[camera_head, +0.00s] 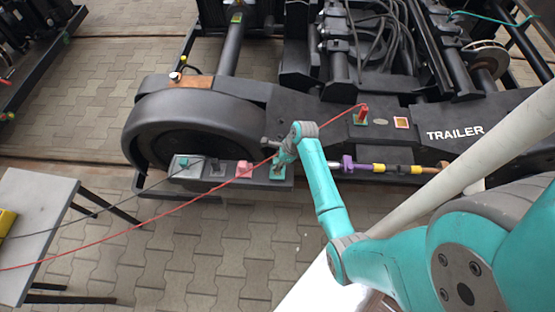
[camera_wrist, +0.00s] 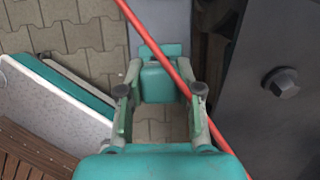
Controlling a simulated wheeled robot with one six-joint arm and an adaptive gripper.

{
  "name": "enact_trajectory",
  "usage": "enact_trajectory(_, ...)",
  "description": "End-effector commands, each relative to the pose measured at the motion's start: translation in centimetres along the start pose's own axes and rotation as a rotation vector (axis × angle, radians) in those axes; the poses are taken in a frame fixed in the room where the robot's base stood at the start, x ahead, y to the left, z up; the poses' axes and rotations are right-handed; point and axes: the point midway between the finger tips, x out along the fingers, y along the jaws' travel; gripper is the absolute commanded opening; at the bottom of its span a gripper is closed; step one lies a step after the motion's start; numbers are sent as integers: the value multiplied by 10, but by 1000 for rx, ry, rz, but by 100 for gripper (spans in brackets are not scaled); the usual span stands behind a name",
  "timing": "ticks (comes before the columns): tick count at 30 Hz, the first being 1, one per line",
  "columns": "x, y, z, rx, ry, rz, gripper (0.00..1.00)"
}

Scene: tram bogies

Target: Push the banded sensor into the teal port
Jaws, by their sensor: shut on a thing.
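My gripper (camera_head: 281,158) is at the low ledge beside the wheel, right over the teal port (camera_head: 278,173) at the right end of a row of ports. In the wrist view my gripper (camera_wrist: 160,92) has its two fingers to either side of a teal block (camera_wrist: 157,84), with a teal plate beyond it. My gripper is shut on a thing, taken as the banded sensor. Its bands do not show, and the fingers and arm hide most of it. I cannot tell how deep it sits in the port.
The ledge also bears a pink port (camera_head: 244,168), a dark one and a teal-grey one (camera_head: 185,164) with a grey cable. A grey table (camera_head: 45,195) stands left.

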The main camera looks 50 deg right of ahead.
Motion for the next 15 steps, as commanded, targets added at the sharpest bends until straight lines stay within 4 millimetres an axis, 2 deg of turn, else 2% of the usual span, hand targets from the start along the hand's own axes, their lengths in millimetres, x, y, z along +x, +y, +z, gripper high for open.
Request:
enact_trajectory(9,23,0,-10,1,0,1,4)
enact_trajectory(15,31,0,-13,0,0,1,4)
